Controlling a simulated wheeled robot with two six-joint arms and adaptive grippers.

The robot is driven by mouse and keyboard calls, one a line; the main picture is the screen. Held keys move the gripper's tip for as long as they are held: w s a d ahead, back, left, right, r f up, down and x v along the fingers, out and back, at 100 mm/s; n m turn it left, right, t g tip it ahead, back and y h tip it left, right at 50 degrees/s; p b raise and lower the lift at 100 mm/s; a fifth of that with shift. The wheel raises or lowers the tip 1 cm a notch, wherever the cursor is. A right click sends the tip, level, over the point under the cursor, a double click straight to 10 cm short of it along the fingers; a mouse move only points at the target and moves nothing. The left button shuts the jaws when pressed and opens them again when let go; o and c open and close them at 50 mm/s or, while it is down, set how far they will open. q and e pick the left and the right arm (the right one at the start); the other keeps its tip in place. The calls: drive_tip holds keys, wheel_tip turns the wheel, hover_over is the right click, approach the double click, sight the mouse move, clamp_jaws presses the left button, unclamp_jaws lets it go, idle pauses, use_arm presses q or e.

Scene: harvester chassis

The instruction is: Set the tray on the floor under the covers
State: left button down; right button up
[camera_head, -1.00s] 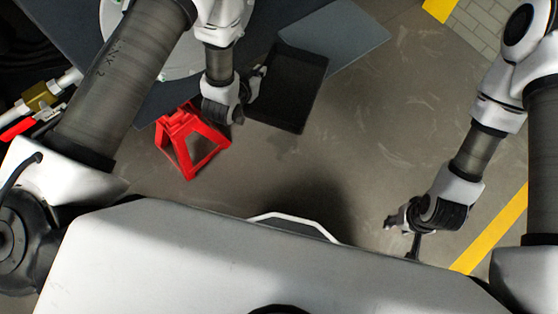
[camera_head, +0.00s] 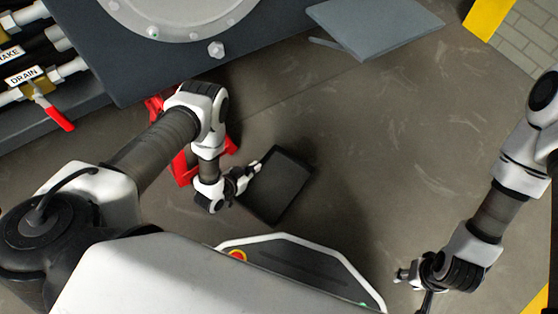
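The black rectangular tray (camera_head: 284,184) is in the middle of the head view, right of the red stand. My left gripper (camera_head: 246,178) is at the tray's left edge and appears shut on it. Whether the tray hangs above the floor or touches it I cannot tell. A round light-grey cover with bolts (camera_head: 180,12) is on the dark machine's underside at the top. A flat blue-grey panel (camera_head: 378,25), perhaps another cover, is at the top right of it. My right gripper (camera_head: 414,286) is at the lower right, empty, its fingers spread.
A red stand (camera_head: 186,168) is partly hidden behind my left arm. Hoses and a red-handled drain valve (camera_head: 54,114) are at the left of the dark chassis (camera_head: 130,82). Bare floor (camera_head: 400,130) lies between the tray and my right arm. A yellow marking (camera_head: 488,18) is top right.

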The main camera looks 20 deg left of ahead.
sight(272, 151)
use_arm(q)
drive_tip(key=w+b, duration=0.1)
drive_tip(key=w, duration=0.2)
drive_tip(key=w+d+f+b, duration=0.1)
drive_tip(key=w+b, duration=0.1)
drive_tip(key=w, duration=0.2)
drive_tip(key=w+d+b, duration=0.1)
drive_tip(key=w, duration=0.2)
drive_tip(key=shift+w+d+f+b, duration=0.2)
drive_tip(key=shift+w+f+b, duration=0.1)
drive_tip(key=shift+w, duration=0.05)
wheel_tip(272, 151, down, 4)
drive_tip(key=b, duration=0.3)
drive_tip(key=shift+r, duration=0.5)
drive_tip(key=shift+f, duration=0.1)
drive_tip(key=c, duration=1.3)
unclamp_jaws()
